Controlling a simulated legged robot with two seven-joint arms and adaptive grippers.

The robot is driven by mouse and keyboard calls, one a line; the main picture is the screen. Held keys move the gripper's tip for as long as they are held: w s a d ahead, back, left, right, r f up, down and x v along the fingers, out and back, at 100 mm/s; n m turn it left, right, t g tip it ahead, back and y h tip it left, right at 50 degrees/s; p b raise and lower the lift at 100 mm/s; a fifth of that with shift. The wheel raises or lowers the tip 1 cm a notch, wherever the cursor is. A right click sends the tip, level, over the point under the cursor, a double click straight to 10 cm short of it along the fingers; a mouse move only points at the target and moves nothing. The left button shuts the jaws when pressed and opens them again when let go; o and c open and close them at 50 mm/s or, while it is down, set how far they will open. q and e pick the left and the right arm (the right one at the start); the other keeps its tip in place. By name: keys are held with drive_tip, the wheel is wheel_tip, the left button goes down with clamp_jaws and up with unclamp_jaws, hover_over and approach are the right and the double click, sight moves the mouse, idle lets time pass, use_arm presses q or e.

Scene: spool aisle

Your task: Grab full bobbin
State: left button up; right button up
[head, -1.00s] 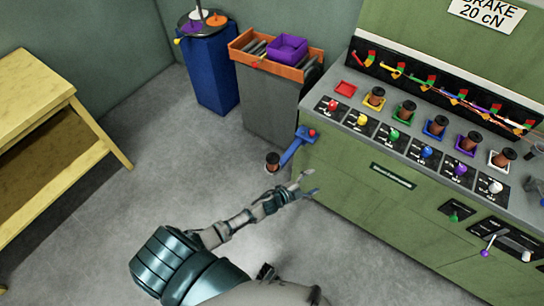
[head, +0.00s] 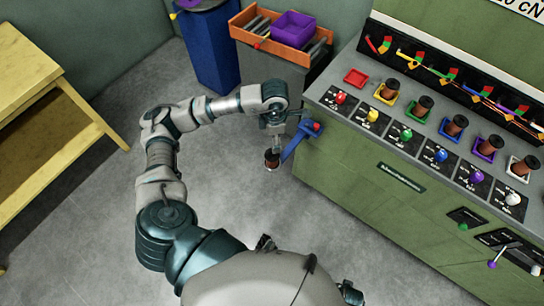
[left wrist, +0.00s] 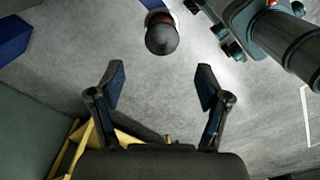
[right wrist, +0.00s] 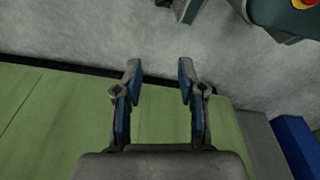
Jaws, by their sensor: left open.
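A brown-wound bobbin (head: 272,159) with dark ends stands at the end of a blue bracket (head: 297,141) beside the green machine. In the left wrist view the bobbin (left wrist: 162,38) shows end-on, its dark round top beyond my fingertips. My left gripper (left wrist: 160,78) is open and empty, apart from the bobbin in that view. In the head view my left arm bends over so that its hand is just above the bobbin, and the fingers are hard to make out. My right gripper (right wrist: 160,68) is open and empty above the floor by a green panel; the head view does not show it.
The green machine (head: 370,180) carries several brown bobbins in coloured trays and a row of coloured knobs. An orange tray (head: 248,40) with a purple box (head: 293,29) stands behind my left arm. A blue bin (head: 208,55) and yellow table (head: 50,95) stand left. Grey floor between is free.

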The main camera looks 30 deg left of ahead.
sight(272, 154)
use_arm(q)
wheel_tip(272, 154, down, 7)
drive_tip(key=shift+f, duration=0.1)
drive_tip(key=shift+a+f, duration=0.3)
drive_tip(key=shift+f, duration=0.3)
drive_tip(key=f, duration=0.3)
drive_tip(key=shift+s+f+b, duration=0.3)
drive_tip(key=shift+s+f, duration=0.05)
drive_tip(key=shift+f, duration=0.05)
drive_tip(key=shift+d+f, duration=0.1)
drive_tip(key=shift+f, duration=0.25)
drive_tip(key=shift+w+d+f, duration=0.1)
drive_tip(key=shift+d, duration=0.05)
drive_tip(key=shift+a, duration=0.25)
drive_tip(key=c, duration=1.3)
use_arm(e)
drive_tip(key=shift+w+a+r, duration=0.1)
drive_tip(key=shift+w+r, duration=0.15)
drive_tip(key=shift+r, duration=0.25)
drive_tip(key=shift+w+r, duration=0.25)
drive_tip(key=shift+r, duration=0.2)
